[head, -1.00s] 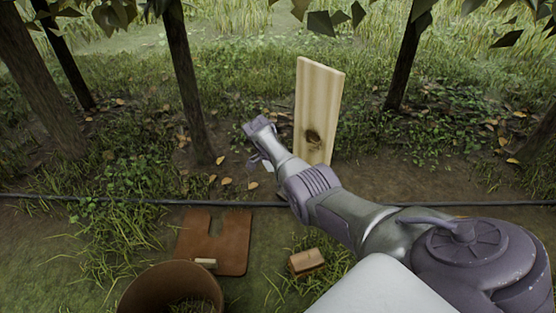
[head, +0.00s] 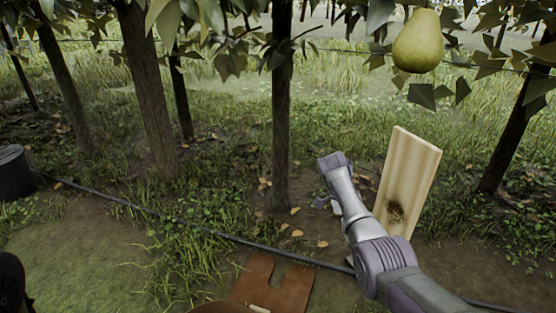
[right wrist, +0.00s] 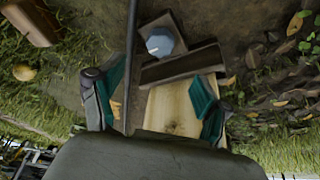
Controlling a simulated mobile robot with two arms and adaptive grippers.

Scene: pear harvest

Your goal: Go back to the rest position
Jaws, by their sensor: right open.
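My right arm comes in from the lower right in the head view, with its gripper (head: 327,202) hanging low, left of an upright wooden board (head: 408,180) with a dark knot. In the right wrist view the gripper (right wrist: 158,88) is open, its two teal-lined fingers wide apart. The pale board (right wrist: 175,108) shows between and beyond the fingers; I cannot tell whether they touch it. Nothing is held. My left gripper is not in view.
A pear (head: 418,42) hangs among leaves at the upper right. A tree trunk (head: 281,110) stands left of my right arm. A black hose (head: 190,228) runs along the ground. A brown notched plate (head: 270,285) lies at the bottom, and a dark container (head: 14,175) stands far left.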

